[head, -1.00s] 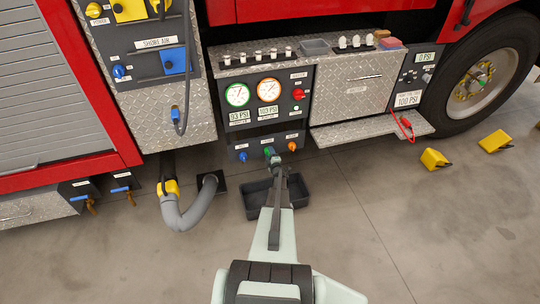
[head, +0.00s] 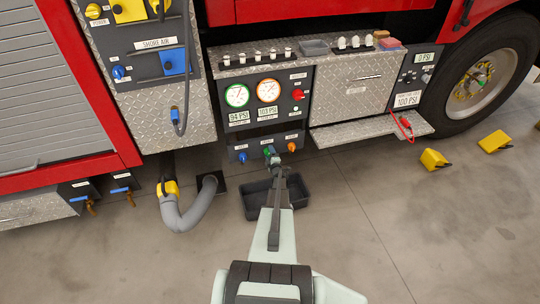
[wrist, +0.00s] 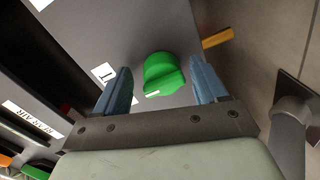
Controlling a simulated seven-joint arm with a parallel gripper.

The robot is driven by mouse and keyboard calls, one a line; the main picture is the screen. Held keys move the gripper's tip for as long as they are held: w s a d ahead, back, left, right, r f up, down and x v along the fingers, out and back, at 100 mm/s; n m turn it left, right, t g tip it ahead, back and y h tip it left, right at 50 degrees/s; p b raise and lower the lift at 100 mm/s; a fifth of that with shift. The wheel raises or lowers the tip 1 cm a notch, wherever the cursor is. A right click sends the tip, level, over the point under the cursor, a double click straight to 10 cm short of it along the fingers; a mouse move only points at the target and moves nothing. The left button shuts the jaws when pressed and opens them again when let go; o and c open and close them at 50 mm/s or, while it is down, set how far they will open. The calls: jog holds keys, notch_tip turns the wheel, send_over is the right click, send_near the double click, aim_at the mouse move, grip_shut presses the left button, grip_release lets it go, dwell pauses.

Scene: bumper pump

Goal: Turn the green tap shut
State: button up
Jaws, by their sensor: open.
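The green tap (wrist: 162,73) is a round knob with a raised grip and a white mark, on a dark grey panel. In the wrist view it sits between the two blue fingertips of my gripper (wrist: 160,88), with a gap showing on each side. My gripper is open and the fingers do not appear to touch the knob. In the head view the green tap (head: 269,151) is the middle of three taps on the low panel, and my gripper (head: 274,160) reaches up in front of it, partly covering it.
A blue tap (head: 243,157) is left of the green one and an orange tap (head: 292,147) is right. A dark drip tray (head: 257,203) lies on the floor below. A grey hose (head: 186,220) curves at the left. Gauges (head: 268,91) sit above.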

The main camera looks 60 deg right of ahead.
jog(key=f+v, duration=0.1)
jog(key=v, duration=1.2)
jog(key=shift+s+a+r, duration=0.25)
jog(key=shift+s+r, duration=0.05)
jog(key=shift+r, duration=0.25)
jog(key=shift+m, duration=0.3)
